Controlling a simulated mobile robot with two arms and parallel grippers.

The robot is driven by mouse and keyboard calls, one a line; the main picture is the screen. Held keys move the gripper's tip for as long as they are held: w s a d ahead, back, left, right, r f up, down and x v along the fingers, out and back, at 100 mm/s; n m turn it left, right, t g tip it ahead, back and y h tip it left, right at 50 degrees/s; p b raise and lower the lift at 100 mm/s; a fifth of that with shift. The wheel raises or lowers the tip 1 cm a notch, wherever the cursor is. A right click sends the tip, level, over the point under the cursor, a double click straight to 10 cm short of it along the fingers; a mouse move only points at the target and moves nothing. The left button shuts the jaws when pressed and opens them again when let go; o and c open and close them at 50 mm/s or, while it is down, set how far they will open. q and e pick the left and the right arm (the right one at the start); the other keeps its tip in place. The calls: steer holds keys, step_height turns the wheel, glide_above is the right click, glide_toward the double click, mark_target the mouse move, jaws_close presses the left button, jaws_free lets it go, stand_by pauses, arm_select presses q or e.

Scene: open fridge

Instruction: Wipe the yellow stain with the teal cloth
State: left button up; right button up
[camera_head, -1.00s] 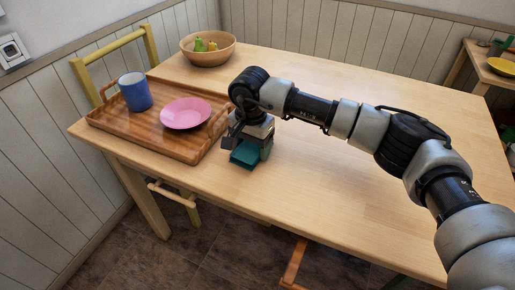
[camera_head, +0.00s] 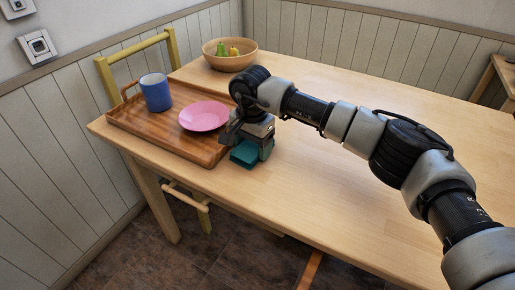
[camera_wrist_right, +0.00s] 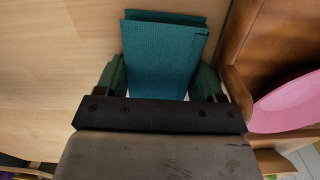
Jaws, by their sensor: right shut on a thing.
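The teal cloth (camera_head: 244,154) is folded and held at the table's front edge, just right of the wooden tray. In the right wrist view the cloth (camera_wrist_right: 165,58) sits between the two fingers of my right gripper (camera_wrist_right: 163,82). My right gripper (camera_head: 252,147) is shut on the cloth and points down, close to the table top. I cannot tell whether the cloth touches the table. No yellow stain shows; it may be hidden under the cloth or the arm. My left gripper is not in view.
The wooden tray (camera_head: 126,121) holds a blue mug (camera_head: 156,93) and a pink plate (camera_head: 204,116), close beside my right gripper. A wooden bowl (camera_head: 229,60) with fruit stands at the back. The table (camera_head: 330,190) is bare to the right. A yellow chair (camera_head: 106,80) stands behind the tray.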

mark_target(304, 173)
steer(key=shift+f, duration=0.1)
steer(key=shift+d, duration=0.1)
steer(key=shift+s+d, duration=0.45)
steer(key=shift+d, duration=0.2)
steer(key=shift+s+d, duration=0.5)
steer(key=shift+d, duration=0.15)
steer(key=shift+s+d, duration=0.35)
steer(key=shift+d, duration=0.2)
steer(key=shift+s+d+p, duration=0.15)
steer(key=shift+s+d, duration=0.25)
steer(key=shift+d, duration=0.2)
steer(key=shift+s+d+p, duration=0.15)
steer(key=shift+s+d, duration=0.25)
steer(key=shift+d, duration=0.2)
steer(key=shift+s+d, duration=0.45)
steer(key=shift+d, duration=0.2)
steer(key=shift+s+d, duration=0.35)
steer(key=shift+d, duration=0.1)
steer(key=shift+s+d, duration=0.65)
steer(key=shift+d, duration=0.35)
steer(key=shift+s+d, duration=0.3)
steer(key=shift+d, duration=0.15)
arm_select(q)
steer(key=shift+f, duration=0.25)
